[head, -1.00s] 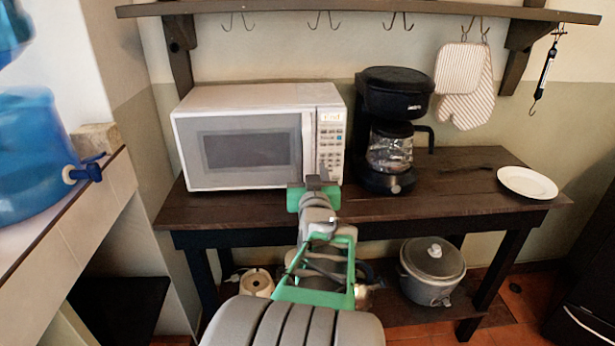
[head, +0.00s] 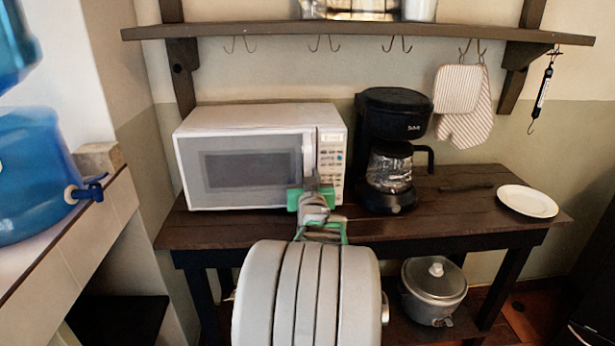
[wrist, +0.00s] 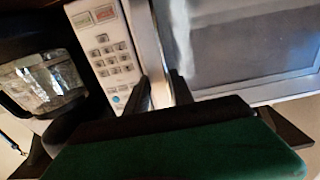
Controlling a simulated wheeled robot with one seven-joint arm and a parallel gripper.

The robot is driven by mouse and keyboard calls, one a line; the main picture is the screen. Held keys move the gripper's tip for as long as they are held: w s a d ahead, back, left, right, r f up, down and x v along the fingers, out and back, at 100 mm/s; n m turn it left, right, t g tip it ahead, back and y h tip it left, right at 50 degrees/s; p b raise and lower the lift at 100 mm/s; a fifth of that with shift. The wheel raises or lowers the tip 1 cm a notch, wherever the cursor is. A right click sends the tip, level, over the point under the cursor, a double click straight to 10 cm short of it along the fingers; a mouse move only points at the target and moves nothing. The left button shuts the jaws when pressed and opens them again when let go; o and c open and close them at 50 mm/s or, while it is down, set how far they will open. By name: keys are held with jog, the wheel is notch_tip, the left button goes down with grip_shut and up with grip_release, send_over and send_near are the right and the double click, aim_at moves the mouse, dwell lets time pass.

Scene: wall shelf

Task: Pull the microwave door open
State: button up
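The white microwave (head: 260,160) stands on the left of the dark wooden table. Its door (head: 248,168) is closed, with a dark window. The upright light handle (head: 308,155) runs between the door and the keypad. My gripper (head: 312,182) is at the lower part of this handle. In the wrist view, the two dark fingers of my gripper (wrist: 160,88) lie on either side of the handle (wrist: 147,40), with little gap between, so it looks shut on it. The keypad (wrist: 103,55) is on the left there; the door window (wrist: 250,45) is on the right.
A black coffee maker (head: 393,150) stands close to the right of the microwave. A white plate (head: 527,201) is at the table's right end. A wall shelf (head: 350,32) with hooks is above. A blue water jug (head: 35,175) is on the left counter. A pot (head: 434,290) sits below.

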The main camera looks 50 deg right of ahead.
grip_shut()
dwell(0.9)
